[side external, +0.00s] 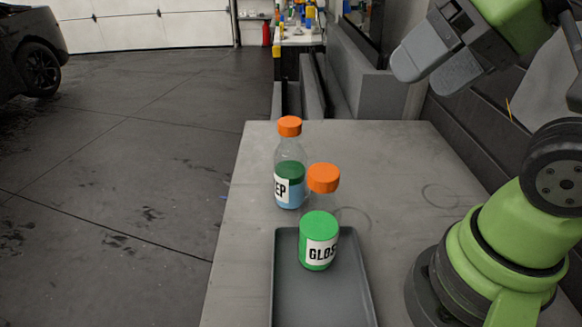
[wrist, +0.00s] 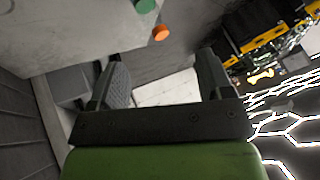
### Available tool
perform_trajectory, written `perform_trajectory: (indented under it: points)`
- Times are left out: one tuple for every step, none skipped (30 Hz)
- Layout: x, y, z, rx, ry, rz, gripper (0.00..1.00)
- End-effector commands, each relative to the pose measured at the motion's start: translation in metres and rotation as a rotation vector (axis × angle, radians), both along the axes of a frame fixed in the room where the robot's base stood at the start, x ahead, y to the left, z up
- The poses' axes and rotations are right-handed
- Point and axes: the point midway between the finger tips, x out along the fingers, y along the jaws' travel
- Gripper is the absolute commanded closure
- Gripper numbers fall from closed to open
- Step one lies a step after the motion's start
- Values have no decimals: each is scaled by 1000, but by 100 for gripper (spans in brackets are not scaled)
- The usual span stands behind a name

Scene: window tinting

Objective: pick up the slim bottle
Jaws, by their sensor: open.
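A clear bottle (side external: 286,188) with an orange cap, green and blue contents and a label reading "EP" stands upright on the table; it looks like the slimmer one. My gripper (side external: 424,76) is open and empty, high above the table at upper right, apart from both. The wrist view shows my open fingers (wrist: 163,75), and an orange cap (wrist: 161,33) beside dark green at the top edge; which bottle that is I cannot tell.
A grey tray (side external: 318,303) lies at the table's near edge. The table (side external: 392,180) is clear right of the bottles, up to my arm's base. Grey blocks and a wall edge stand behind it. A dark car (side external: 28,50) is far left.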

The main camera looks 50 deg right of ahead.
Motion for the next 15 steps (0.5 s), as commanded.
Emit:
perform_trajectory:
  points:
    - [0, 0, 0, 0, 0, 0, 27]
    - [0, 0, 0, 0, 0, 0, 27]
    - [0, 0, 0, 0, 0, 0, 27]
    - [0, 0, 0, 0, 0, 0, 27]
    - [0, 0, 0, 0, 0, 0, 27]
    - [0, 0, 0, -4, 3, 4, 27]
    - [1, 0, 0, -11, 8, 12, 27]
    - [2, 0, -1, -23, 18, 26, 27]
    - [3, 0, -3, -49, 39, 52, 27]
    - [5, -1, -4, -75, 61, 80, 27]
    - [7, -1, -6, -110, 85, 116, 27]
    - [11, -2, -9, -166, 127, 176, 27]
    - [15, -3, -12, -215, 162, 228, 27]
    - [19, -4, -15, -269, 200, 286, 27]
    - [25, -6, -19, -345, 253, 370, 27]
